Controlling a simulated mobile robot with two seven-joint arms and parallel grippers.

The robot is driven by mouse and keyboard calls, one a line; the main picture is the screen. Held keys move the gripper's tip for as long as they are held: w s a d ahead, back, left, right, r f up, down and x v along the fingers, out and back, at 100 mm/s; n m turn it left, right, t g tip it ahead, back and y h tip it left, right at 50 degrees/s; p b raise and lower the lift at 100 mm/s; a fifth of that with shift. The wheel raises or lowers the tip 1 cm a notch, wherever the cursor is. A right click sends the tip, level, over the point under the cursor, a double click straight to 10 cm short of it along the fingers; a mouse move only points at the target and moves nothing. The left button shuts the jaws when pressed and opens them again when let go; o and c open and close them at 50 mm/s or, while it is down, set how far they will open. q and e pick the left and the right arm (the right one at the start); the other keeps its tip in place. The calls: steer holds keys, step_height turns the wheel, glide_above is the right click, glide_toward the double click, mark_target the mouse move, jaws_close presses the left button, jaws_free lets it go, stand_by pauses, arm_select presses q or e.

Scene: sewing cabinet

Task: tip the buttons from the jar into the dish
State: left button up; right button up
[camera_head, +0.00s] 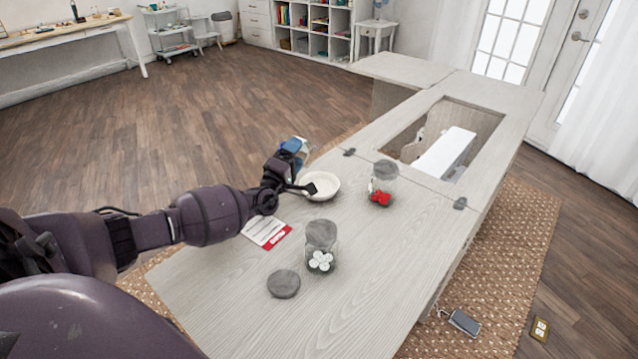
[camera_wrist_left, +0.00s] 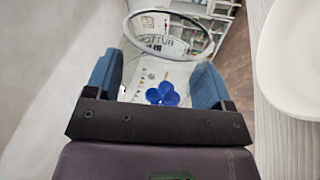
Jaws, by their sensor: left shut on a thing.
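My left gripper (camera_head: 293,152) is shut on a clear glass jar, held beyond and slightly left of the white dish (camera_head: 322,186) in the head view. In the left wrist view, the jar (camera_wrist_left: 172,34) sits between my blue finger pads, with its open, lidless rim facing away from the wrist. Blue buttons (camera_wrist_left: 163,94) lie inside it, near the gripper end. The dish also shows at the right edge of the left wrist view (camera_wrist_left: 292,60); the part of it I see is empty. The jar's exact tilt is hard to tell. My right gripper is out of view.
A lidded jar with red buttons (camera_head: 381,194) and a lidded jar with white buttons (camera_head: 320,259) stand on the cabinet top (camera_head: 215,292). A loose grey lid (camera_head: 284,283) and a red-and-white card (camera_head: 267,232) lie nearby. A recessed opening holds a white sewing machine (camera_head: 446,153).

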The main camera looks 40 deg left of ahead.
arm_select(q)
steer(key=shift+d+m, duration=0.1)
steer(key=shift+m, duration=0.4)
steer(key=shift+d+f+m, duration=0.15)
steer(key=shift+f+m, duration=0.1)
steer(key=shift+m, duration=0.25)
steer(key=shift+w+r+h, duration=0.1)
steer(key=shift+r+h, duration=0.05)
steer(key=shift+h, duration=0.25)
steer(key=shift+d+m+p, duration=0.15)
steer(key=shift+m+p, duration=0.2)
steer(key=shift+m, duration=0.25)
